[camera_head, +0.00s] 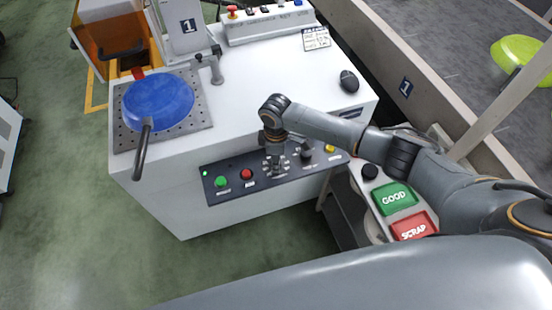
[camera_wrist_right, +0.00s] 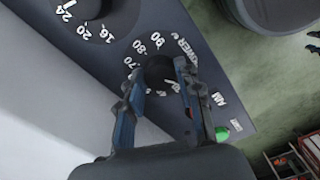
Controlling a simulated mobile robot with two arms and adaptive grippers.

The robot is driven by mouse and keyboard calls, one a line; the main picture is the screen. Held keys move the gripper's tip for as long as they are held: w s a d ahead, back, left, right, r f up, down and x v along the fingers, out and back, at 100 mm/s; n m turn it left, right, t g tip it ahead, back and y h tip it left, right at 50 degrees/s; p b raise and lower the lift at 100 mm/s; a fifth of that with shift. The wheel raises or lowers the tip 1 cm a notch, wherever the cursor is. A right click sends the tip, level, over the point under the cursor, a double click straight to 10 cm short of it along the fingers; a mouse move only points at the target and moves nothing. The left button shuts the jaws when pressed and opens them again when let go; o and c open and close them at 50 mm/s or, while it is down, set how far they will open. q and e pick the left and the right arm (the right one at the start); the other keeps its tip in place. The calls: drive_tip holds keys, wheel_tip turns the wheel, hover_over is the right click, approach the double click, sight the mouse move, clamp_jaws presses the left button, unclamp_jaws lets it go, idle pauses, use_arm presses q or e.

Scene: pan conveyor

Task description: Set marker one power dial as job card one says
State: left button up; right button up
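Marker one's power dial (camera_wrist_right: 160,70) is a black round knob in the right wrist view, with printed numbers such as 70 and 80 and the word POWER beside it. My right gripper (camera_wrist_right: 157,72) has its two fingers apart, one on either side of the dial; firm contact is not clear. In the head view my right gripper (camera_head: 275,165) reaches down to the dark control panel (camera_head: 208,173) and hides the dial. The dial's exact setting cannot be read. A small job card (camera_head: 316,38) lies on the machine top; its text is too small to read. My left gripper is out of view.
The panel also has a green button (camera_head: 221,182), a red button (camera_head: 246,174), another black dial (camera_head: 306,151) and a yellow button (camera_head: 330,148). A blue pan (camera_head: 158,100) sits on the perforated plate. Green GOOD (camera_head: 394,197) and red SCRAP (camera_head: 412,228) pads are at right.

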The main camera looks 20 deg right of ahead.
drive_tip(key=shift+c, duration=1.1)
drive_tip(key=shift+r+m+p, duration=0.2)
drive_tip(key=shift+m+p, duration=0.6)
drive_tip(key=shift+p, duration=0.3)
drive_tip(key=m+p, duration=0.2)
drive_tip(key=shift+m, duration=0.3)
drive_tip(key=m+p, duration=0.3)
drive_tip(key=shift+m, duration=0.3)
drive_tip(key=m+p, duration=0.2)
drive_tip(key=m, duration=0.1)
drive_tip(key=shift+m+p, duration=0.3)
drive_tip(key=m+p, duration=0.2)
drive_tip(key=m, duration=0.3)
drive_tip(key=shift+a+f, duration=0.1)
drive_tip(key=shift+m+p, duration=0.75)
drive_tip(key=shift+m, duration=1.65)
drive_tip(key=shift+w, duration=0.1)
